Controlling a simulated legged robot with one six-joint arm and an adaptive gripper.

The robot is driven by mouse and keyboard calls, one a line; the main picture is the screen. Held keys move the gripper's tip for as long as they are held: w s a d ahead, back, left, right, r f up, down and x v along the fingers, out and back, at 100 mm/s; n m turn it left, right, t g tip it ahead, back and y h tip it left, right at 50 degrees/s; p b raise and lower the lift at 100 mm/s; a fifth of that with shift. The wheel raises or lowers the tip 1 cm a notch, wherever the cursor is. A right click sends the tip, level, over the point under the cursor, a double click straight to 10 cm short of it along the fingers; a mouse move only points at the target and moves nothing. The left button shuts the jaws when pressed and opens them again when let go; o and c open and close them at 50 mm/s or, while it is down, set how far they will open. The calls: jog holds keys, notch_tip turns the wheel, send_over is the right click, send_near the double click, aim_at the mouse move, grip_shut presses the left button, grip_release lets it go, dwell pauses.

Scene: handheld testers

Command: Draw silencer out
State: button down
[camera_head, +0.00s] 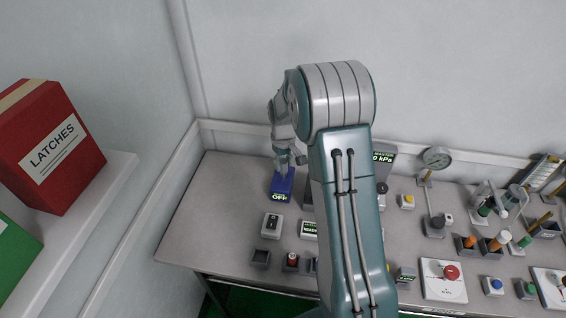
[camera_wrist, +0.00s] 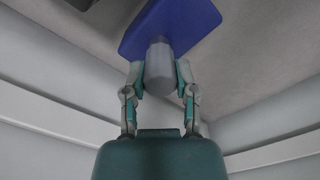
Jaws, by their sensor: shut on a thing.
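The silencer looks to be the grey cylinder (camera_wrist: 159,68) in the wrist view, standing against a blue block. My gripper (camera_wrist: 160,75) is shut on this cylinder, with a finger on each side of it. The blue block (camera_wrist: 172,22) also shows in the head view (camera_head: 282,184), with a label reading OFF on its front. My gripper (camera_head: 288,160) is right above it there, near the table's back left. The cylinder's far end meets the block; I cannot tell how deep it sits. In the head view my gripper mostly hides the cylinder.
A rocker switch (camera_head: 272,225) stands in front of the blue block. A gauge on a stand (camera_head: 437,158), a red button panel (camera_head: 443,280) and several small testers fill the right side. A red LATCHES box (camera_head: 50,145) sits on a shelf at left. The table's left part is clear.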

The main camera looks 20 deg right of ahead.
jog(key=shift+r, duration=2.55)
